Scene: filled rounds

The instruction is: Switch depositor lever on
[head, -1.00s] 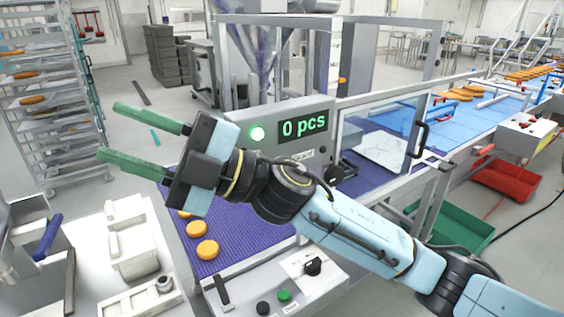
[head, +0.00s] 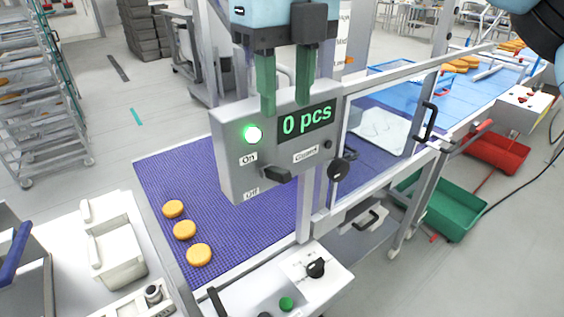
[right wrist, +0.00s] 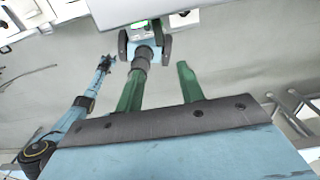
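The depositor's grey control box (head: 232,135) stands over the purple belt in the head view, with a lit green lamp (head: 253,134) and a "0 pcs" display (head: 307,121). Its dark lever (head: 273,174) sits between the On label (head: 248,158) and the Off label (head: 251,193). My right gripper (head: 285,98) points down in front of the box's upper part, above the lever. Its green fingers are apart and empty, as the right wrist view (right wrist: 160,90) also shows. The head view does not show my left gripper. Another blue arm in the right wrist view ends too small to read.
Several orange buns (head: 184,230) lie on the purple belt (head: 225,225). A panel with a black knob (head: 316,267) and green button (head: 286,304) stands in front. A door handle (head: 428,122) juts out at right, above a green crate (head: 455,217). A tray rack (head: 40,110) stands at left.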

